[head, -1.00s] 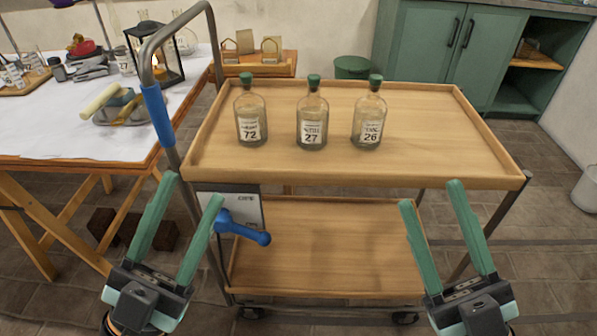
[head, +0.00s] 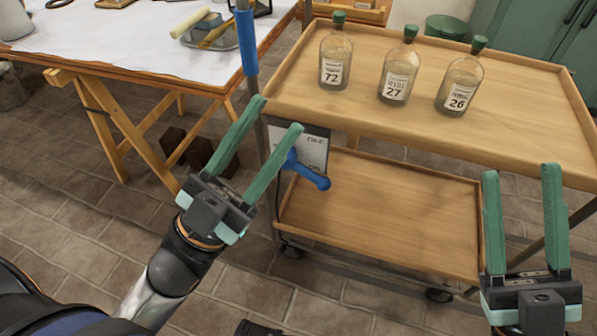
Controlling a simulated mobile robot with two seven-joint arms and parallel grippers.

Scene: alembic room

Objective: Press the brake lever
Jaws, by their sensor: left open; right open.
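The blue brake lever (head: 308,172) sticks out from a labelled plate (head: 313,150) on the near left side of the wooden cart (head: 400,222), below its top tray. It points right and slightly down. My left gripper (head: 283,113) is open and empty, its fingertips just left of and above the lever. The right fingertip looks close to the lever, but I cannot tell whether they touch. My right gripper (head: 521,170) is open and empty in front of the cart's right part.
Three bottles with green stoppers, 72 (head: 335,55), 27 (head: 399,68) and 26 (head: 460,80), stand on the top tray. A blue-gripped handle post (head: 246,42) rises at the cart's left. A white-covered table (head: 110,45) stands left. The floor in front is mostly clear.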

